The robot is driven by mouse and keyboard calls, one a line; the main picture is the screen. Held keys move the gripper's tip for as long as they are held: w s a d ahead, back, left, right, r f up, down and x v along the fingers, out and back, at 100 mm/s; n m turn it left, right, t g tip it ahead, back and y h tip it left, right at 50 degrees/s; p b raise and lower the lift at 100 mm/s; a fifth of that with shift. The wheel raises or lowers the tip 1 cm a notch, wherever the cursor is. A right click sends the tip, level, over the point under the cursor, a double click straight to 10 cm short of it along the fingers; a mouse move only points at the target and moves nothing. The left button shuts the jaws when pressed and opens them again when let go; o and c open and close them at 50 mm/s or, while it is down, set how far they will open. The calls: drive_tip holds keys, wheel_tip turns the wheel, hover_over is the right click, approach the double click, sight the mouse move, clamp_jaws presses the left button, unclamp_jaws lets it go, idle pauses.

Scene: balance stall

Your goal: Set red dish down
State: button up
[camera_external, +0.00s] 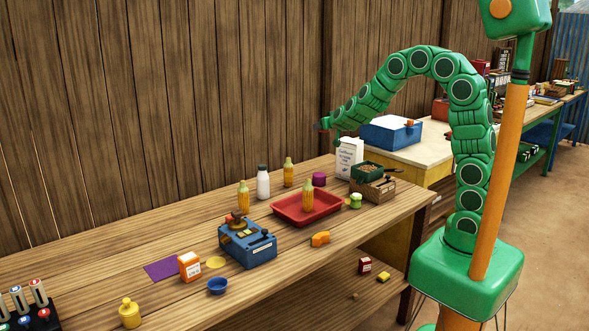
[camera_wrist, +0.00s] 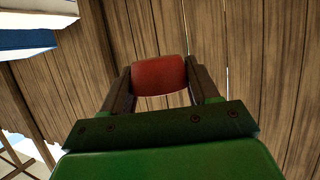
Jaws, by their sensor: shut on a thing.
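My gripper (camera_external: 324,127) is raised well above the wooden table (camera_external: 110,250), near the plank wall, at the end of my bent green arm. In the wrist view its two dark fingers are shut on the red dish (camera_wrist: 158,76), one finger at each side of it. The dish is seen against the plank wall, clear of any surface. In the outside view the dish is too small and hidden to make out clearly.
On the table stand a blue balance (camera_external: 250,248), a red tray (camera_external: 283,212) with a yellow bottle in it, a white bottle (camera_external: 263,184), a blue bowl (camera_external: 218,286) and an orange-white box (camera_external: 189,266). A white carton (camera_external: 348,158) stands below my gripper. The table's left part is mostly bare.

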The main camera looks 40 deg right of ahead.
drive_tip(key=s+f+n+y, duration=0.3)
drive_tip(key=f+y, duration=0.1)
drive_tip(key=f, duration=0.7)
drive_tip(key=shift+a+f+t, duration=0.25)
drive_tip(key=shift+a+t, duration=0.1)
drive_tip(key=shift+t, duration=0.05)
drive_tip(key=shift+r, duration=0.1)
